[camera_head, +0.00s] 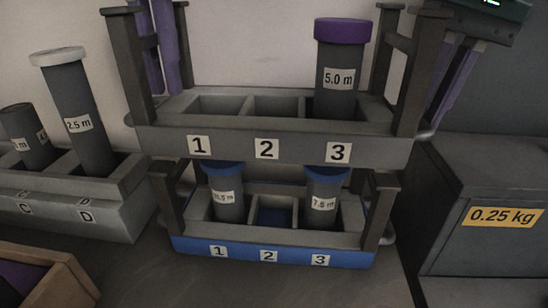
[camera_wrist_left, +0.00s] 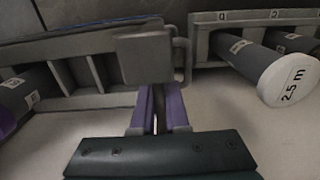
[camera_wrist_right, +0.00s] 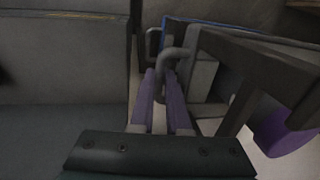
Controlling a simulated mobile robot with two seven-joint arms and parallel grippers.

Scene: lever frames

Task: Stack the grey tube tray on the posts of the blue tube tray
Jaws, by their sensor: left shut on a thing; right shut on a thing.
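The grey tube tray (camera_head: 265,138) is held level above the blue tube tray (camera_head: 270,252), between my two grippers. It carries a purple-capped tube (camera_head: 341,70) in compartment 3; 1 and 2 are empty. The blue tray stands on the table, with blue-capped tubes in 1 (camera_head: 226,192) and 3 (camera_head: 323,195). Its posts (camera_head: 168,190) come up close under the grey tray; I cannot tell if they touch. My left gripper (camera_wrist_left: 155,105) is shut on the grey tray's left end. My right gripper (camera_wrist_right: 163,85) is shut on its right-end handle.
A grey rack (camera_head: 75,215) with tubes, one white-capped (camera_head: 75,105), stands close on the left. A wooden box (camera_head: 45,275) is at the front left. A dark block labelled 0.25 kg (camera_head: 490,240) stands close on the right. The table in front of the blue tray is clear.

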